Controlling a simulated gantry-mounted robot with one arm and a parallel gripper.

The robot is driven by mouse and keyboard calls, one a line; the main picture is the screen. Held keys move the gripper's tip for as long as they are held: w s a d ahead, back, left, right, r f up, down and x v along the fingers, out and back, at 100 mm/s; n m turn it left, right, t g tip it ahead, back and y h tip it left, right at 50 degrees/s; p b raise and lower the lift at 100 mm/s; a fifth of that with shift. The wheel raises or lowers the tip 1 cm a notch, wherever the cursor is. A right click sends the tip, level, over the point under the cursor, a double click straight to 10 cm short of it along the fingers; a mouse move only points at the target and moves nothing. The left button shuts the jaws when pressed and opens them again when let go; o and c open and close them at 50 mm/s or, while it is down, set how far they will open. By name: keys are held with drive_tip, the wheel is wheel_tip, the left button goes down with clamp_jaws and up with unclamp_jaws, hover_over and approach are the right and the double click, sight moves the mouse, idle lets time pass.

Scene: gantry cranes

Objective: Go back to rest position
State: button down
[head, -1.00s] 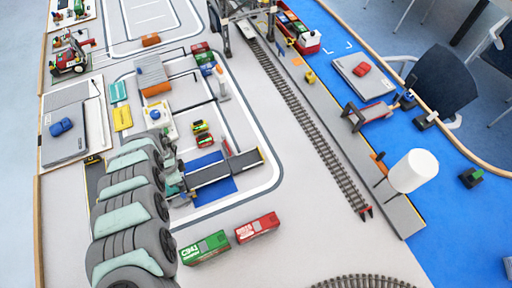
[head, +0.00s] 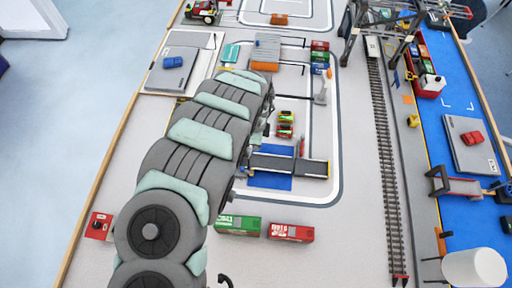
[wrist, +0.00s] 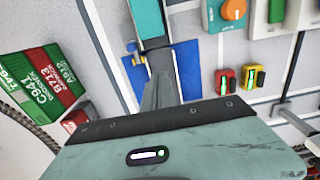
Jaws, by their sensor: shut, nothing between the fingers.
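My arm reaches over the left part of the table in the head view, and its links hide most of my gripper there. In the wrist view my gripper (wrist: 160,92) shows as a narrow grey tip beyond its teal body. It is shut with nothing in it. It points down over the table near a blue patch (wrist: 187,68). A green container (head: 238,225) and a red container (head: 290,233) lie end to end on the table near my arm. They also show at the left of the wrist view, apart from my gripper.
Small toy cars (head: 285,131) stand beyond a dark ramp (head: 312,168). A rail track (head: 386,170) runs along the right, under a gantry crane (head: 384,22). A white cylinder (head: 474,267) stands at the lower right. The grey table between containers and track is clear.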

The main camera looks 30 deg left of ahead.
drive_tip(key=shift+r, duration=0.3)
